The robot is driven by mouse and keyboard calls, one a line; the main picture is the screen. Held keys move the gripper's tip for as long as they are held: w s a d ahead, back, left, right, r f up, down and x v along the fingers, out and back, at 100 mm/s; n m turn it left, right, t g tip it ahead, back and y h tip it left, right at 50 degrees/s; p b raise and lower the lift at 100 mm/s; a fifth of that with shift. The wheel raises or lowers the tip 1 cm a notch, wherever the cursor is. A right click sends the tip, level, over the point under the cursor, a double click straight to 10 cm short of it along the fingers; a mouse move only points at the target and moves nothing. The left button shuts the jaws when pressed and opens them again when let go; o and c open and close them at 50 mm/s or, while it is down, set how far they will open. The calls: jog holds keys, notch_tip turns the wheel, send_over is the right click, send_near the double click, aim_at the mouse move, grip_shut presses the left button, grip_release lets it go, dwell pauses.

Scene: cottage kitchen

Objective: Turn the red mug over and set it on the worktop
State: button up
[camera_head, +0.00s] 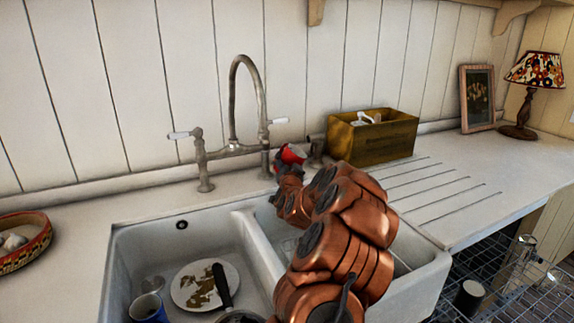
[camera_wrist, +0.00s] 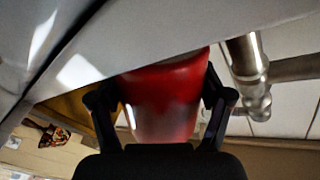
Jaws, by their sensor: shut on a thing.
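The red mug (camera_head: 291,154) is behind the sink, just right of the tap, mostly hidden by my arm in the head view. In the wrist view the red mug (camera_wrist: 165,95) fills the space between the two black fingers of my gripper (camera_wrist: 163,105), which is shut on its sides. My gripper (camera_head: 288,173) is small and partly hidden by my wrist in the head view. The wrist picture is upside down, and the mug's upper part there meets the white surface edge. I cannot tell which way its opening faces or whether it touches the worktop (camera_head: 245,186).
The tap (camera_head: 236,110) stands close left of the mug; its metal also shows in the wrist view (camera_wrist: 250,75). A wooden box (camera_head: 372,140) is to the right. The double sink (camera_head: 130,235) holds a plate (camera_head: 190,287) and a blue mug (camera_head: 147,308). The drainboard (camera_head: 440,190) is clear.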

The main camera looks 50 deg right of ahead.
jog(key=o, duration=1.5)
